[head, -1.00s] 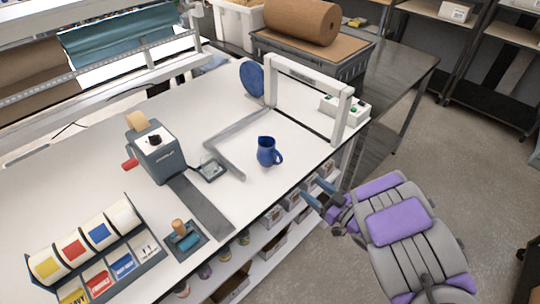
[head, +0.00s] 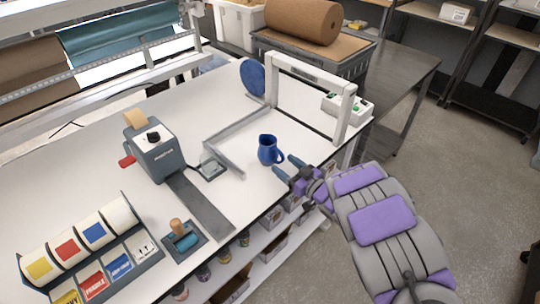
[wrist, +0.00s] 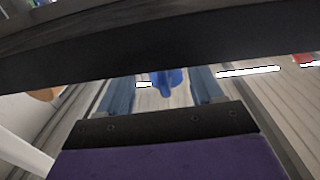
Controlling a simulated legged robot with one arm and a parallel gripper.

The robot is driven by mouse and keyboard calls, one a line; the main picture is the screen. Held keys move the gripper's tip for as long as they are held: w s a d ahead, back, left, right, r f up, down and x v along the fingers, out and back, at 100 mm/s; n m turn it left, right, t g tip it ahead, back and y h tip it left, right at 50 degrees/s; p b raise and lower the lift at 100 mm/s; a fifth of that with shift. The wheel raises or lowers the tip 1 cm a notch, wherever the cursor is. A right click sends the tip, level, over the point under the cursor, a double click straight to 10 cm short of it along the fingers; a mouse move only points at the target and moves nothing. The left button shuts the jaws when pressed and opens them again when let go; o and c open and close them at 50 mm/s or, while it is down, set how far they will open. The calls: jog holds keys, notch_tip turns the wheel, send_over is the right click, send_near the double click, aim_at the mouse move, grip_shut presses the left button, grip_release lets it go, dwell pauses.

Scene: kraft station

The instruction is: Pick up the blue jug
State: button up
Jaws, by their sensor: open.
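The blue jug (head: 267,149) stands upright on the white table, near its front edge, with its handle toward the lower right. My gripper (head: 288,167) is open and empty, just right of and in front of the jug, with its fingers pointing at it. The fingers do not surround the jug. In the wrist view the jug (wrist: 167,82) shows between and beyond the two blue-grey fingers of my gripper (wrist: 163,92). A dark band across that view hides the jug's upper part.
A white frame (head: 308,72) stands behind the jug, and a grey metal bracket (head: 228,160) lies left of it. A grey tape dispenser (head: 155,155) and label rolls (head: 80,240) are further left. Shelves with boxes (head: 275,232) lie under the table edge.

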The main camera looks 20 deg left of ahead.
aim_at(279, 162)
jog(key=x, duration=0.3)
jog(key=shift+a+f, duration=0.2)
jog(key=shift+a, duration=0.05)
jog(key=shift+d+r, duration=0.1)
jog(key=shift+d, duration=0.3)
jog(key=c, duration=0.3)
jog(key=shift+a, duration=0.2)
jog(key=c, duration=0.8)
grip_shut()
jog(key=shift+d, duration=0.1)
